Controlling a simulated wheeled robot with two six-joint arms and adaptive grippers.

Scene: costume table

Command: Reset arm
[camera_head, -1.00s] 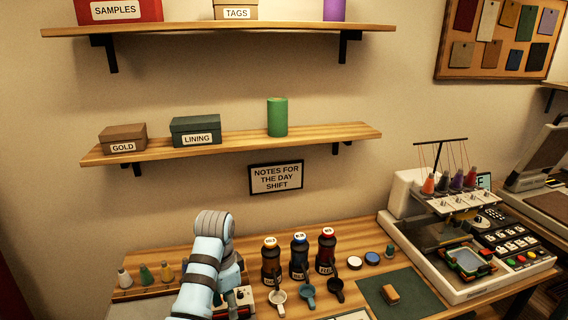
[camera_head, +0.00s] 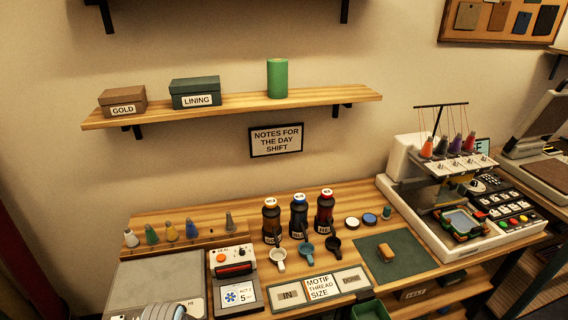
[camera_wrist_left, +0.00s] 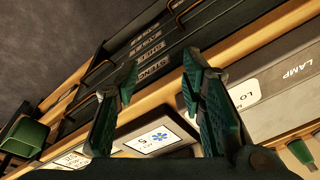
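My left arm (camera_head: 163,312) shows only as a small part at the bottom left edge of the head view; its gripper is out of that view. In the left wrist view my left gripper (camera_wrist_left: 160,68) has its two green fingers spread apart, with nothing between them. Beyond the fingers are the table's front edge and a small display with a blue snowflake (camera_wrist_left: 152,138). The same display shows in the head view (camera_head: 238,296). My right arm and gripper are not in view.
The costume table holds a grey plate (camera_head: 150,282), several thread cones (camera_head: 171,231), three dark bottles (camera_head: 298,216), small cups, a green mat (camera_head: 398,262) and an embroidery machine (camera_head: 460,215). A shelf (camera_head: 230,106) hangs above. A green bin (camera_head: 368,311) is below the front edge.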

